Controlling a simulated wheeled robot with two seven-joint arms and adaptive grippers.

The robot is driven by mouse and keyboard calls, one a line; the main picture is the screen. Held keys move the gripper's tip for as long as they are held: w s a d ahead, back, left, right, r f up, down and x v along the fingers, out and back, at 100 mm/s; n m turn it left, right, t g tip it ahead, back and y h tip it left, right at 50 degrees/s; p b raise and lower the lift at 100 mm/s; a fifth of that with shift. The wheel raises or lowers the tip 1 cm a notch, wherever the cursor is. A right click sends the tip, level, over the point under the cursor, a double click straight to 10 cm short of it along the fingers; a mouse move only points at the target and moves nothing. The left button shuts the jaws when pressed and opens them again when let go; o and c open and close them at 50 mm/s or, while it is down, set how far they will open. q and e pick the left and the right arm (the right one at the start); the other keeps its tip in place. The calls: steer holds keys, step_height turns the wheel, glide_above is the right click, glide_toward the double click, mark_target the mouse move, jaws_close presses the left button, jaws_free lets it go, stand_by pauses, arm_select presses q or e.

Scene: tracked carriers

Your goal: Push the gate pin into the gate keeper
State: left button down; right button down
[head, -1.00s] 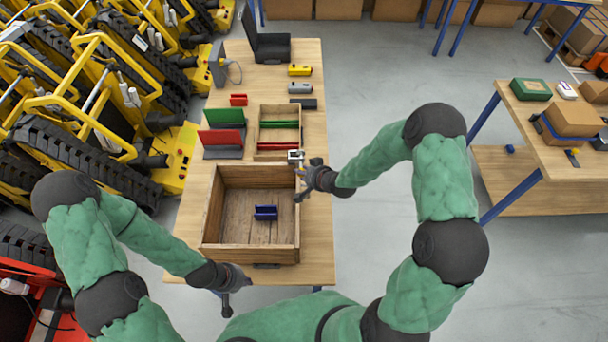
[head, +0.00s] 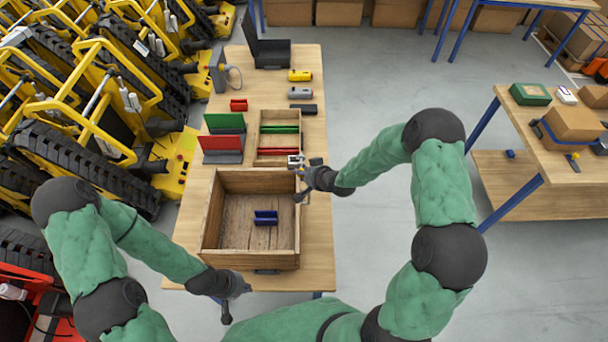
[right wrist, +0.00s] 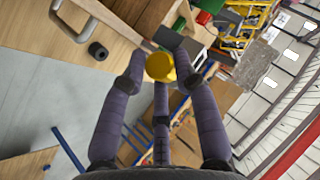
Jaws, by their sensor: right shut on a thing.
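In the head view my right gripper (head: 300,176) is at the right wall of the open wooden box (head: 208,220), near its far right corner. A small pale metal piece (head: 295,160) shows at its fingertips; I cannot tell whether this is the gate keeper. In the right wrist view my right gripper's fingers (right wrist: 160,75) are closed around a yellow round-headed piece (right wrist: 160,66), which looks like the gate pin. Its far end is hidden, so I cannot tell whether it sits in a keeper. My left gripper (head: 235,296) is open and empty at the table's near edge.
A blue holder (head: 265,217) lies in the box. Behind it stand a smaller wooden tray (head: 279,142), red (head: 221,143) and green (head: 224,122) panels, and small blocks. Yellow tracked carriers (head: 178,160) crowd the left.

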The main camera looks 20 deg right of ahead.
steer(key=shift+w+r, duration=0.1)
steer(key=shift+w, duration=0.1)
steer(key=c, duration=0.9)
jaws_free()
steer(key=shift+d+r, duration=0.1)
steer(key=shift+w, duration=0.2)
steer(key=shift+s, duration=0.15)
steer(key=v, duration=1.2)
steer(key=shift+d, duration=0.1)
